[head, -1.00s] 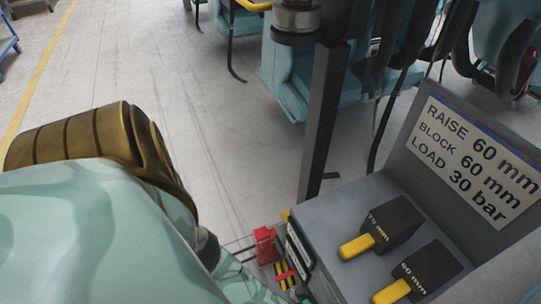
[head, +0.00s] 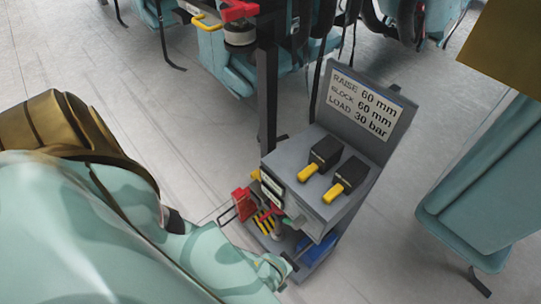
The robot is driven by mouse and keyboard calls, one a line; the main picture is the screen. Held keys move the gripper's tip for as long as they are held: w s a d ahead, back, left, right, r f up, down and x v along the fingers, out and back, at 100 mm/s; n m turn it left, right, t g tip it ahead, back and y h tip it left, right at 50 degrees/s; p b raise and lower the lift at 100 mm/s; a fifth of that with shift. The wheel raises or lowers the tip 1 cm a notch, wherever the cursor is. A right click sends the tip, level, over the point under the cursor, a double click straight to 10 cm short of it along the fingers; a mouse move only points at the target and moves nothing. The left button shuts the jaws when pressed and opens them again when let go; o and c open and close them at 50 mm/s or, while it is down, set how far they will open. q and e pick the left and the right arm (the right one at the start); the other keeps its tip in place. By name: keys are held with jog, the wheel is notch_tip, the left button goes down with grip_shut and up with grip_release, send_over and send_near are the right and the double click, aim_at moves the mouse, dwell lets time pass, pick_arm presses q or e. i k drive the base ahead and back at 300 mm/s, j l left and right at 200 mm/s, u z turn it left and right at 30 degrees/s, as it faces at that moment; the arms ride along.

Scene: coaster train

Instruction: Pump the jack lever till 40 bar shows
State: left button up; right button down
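A small red device (head: 243,204) sits low at the left side of a grey cart. A yellow-and-black striped part (head: 265,222) and a thin red bar, possibly the lever, are beside it. Small display panels (head: 270,187) face left on the cart; their readings are too small to make out. My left arm, mint green with a bronze shoulder, reaches down from the left. Its far end (head: 274,268) is low beside the cart's front; the fingers are not clear, and I cannot tell whether they touch anything. My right gripper is not in view.
The grey cart (head: 303,207) carries two black blocks (head: 325,151) (head: 351,171) with yellow handles. Its sign (head: 364,108) reads RAISE 60 mm, BLOCK 60 mm, LOAD 30 bar. A dark post (head: 267,100) stands behind.

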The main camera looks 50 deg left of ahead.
aim_at(296, 269)
jog(key=k+u, duration=0.65)
jog(key=k+j+u, duration=0.1)
jog(key=k+u, duration=0.25)
